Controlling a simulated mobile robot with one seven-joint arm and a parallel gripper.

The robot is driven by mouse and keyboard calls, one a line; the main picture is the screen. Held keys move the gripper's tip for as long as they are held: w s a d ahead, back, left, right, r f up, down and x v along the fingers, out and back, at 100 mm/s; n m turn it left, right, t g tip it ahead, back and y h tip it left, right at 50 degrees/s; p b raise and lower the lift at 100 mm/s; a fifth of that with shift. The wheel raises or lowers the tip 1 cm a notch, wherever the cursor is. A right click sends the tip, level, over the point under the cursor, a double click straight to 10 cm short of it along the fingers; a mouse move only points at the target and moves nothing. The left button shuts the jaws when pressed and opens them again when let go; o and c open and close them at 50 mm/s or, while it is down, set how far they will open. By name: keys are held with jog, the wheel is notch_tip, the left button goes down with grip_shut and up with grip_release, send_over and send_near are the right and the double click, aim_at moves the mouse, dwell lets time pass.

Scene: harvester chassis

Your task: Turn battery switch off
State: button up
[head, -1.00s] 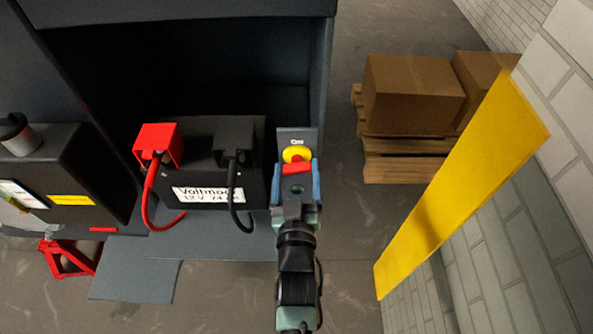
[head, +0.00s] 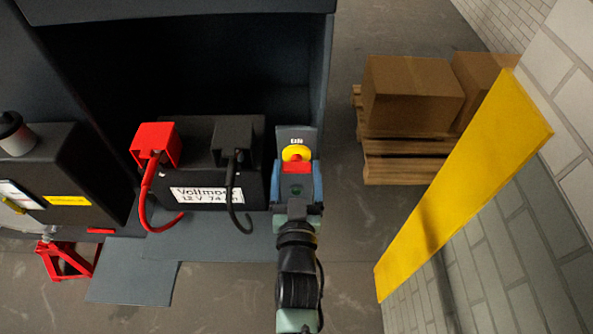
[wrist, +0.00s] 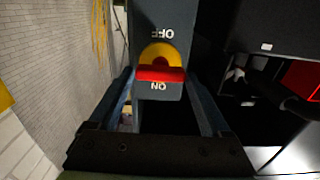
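The battery switch has a yellow disc (head: 296,153) and a red handle (head: 296,167) on a dark grey plate (head: 310,137). In the wrist view the red handle (wrist: 161,74) lies crosswise in front of the yellow disc (wrist: 160,52). The plate's upside-down letters read OFF above the disc and ON below the handle. My gripper (head: 297,173) is at the switch with its blue fingers spread. In the wrist view the gripper (wrist: 160,80) has one finger beside each end of the handle. I cannot tell whether they touch it.
A black battery (head: 200,163) with red and black terminal covers and cables stands left of the switch. A yellow beam (head: 460,185) slants on the right. Boxes (head: 412,93) on a pallet stand behind it. A red stand (head: 68,262) is at lower left.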

jog(key=shift+o, duration=1)
jog(key=s+b, duration=0.2)
jog(key=s, duration=1.1)
